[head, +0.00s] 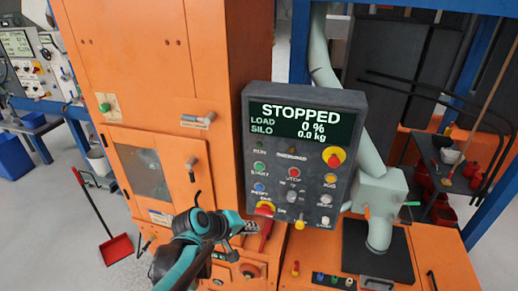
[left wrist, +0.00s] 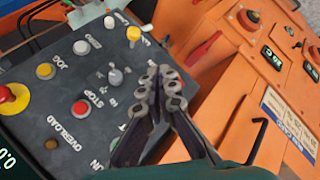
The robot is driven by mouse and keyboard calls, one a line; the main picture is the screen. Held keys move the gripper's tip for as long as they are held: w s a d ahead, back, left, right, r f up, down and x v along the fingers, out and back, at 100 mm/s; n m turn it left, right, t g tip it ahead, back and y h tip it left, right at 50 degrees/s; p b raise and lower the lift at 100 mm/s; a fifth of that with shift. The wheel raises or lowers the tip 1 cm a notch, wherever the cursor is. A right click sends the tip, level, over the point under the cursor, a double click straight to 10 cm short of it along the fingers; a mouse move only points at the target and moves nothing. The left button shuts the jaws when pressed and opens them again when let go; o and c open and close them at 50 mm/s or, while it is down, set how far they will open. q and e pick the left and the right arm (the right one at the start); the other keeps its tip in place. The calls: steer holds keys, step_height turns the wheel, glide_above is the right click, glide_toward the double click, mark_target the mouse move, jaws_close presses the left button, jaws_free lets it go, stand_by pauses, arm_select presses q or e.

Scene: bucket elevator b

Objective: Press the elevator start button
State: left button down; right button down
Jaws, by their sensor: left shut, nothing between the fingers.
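The green START button (head: 260,167) is on the left side of the dark grey control panel (head: 345,110), left of the red STOP button (head: 294,172). The screen (head: 302,122) reads STOPPED, LOAD 0 %, SILO 0.0 kg. My left gripper (head: 238,226) is below the panel's lower left, under the START button in the picture. In the left wrist view my left gripper (left wrist: 161,78) is shut and empty, in front of the panel. There the STOP button (left wrist: 80,108) is clear, but the gripper hides most of the START button's area. My right gripper is not in view.
A yellow-ringed red button (head: 334,157) and a yellow JOG button (head: 329,180) are on the panel's right. An orange cabinet (head: 145,60) stands left of the panel. A pale pipe (head: 368,150) runs behind it. A red dustpan (head: 115,248) is on the floor.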

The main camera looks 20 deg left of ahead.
mark_target(255, 172)
arm_select(q)
steer(key=w+a+r+n+t+h+p, duration=0.1)
steer(key=w+a+r+n+p, duration=0.2)
steer(key=r+p, duration=0.5)
steer(key=w+r+n, duration=0.1)
steer(key=w, duration=0.1)
steer(key=shift+w+a+t+h, duration=0.3)
steer(key=shift+t+h, duration=0.1)
steer(key=shift+w+f, duration=0.1)
steer(key=shift+w, duration=0.05)
steer(key=shift+w+a, duration=0.1)
steer(key=shift+w, duration=4.15)
steer(key=shift+w, duration=0.1)
steer(key=shift+w, duration=0.35)
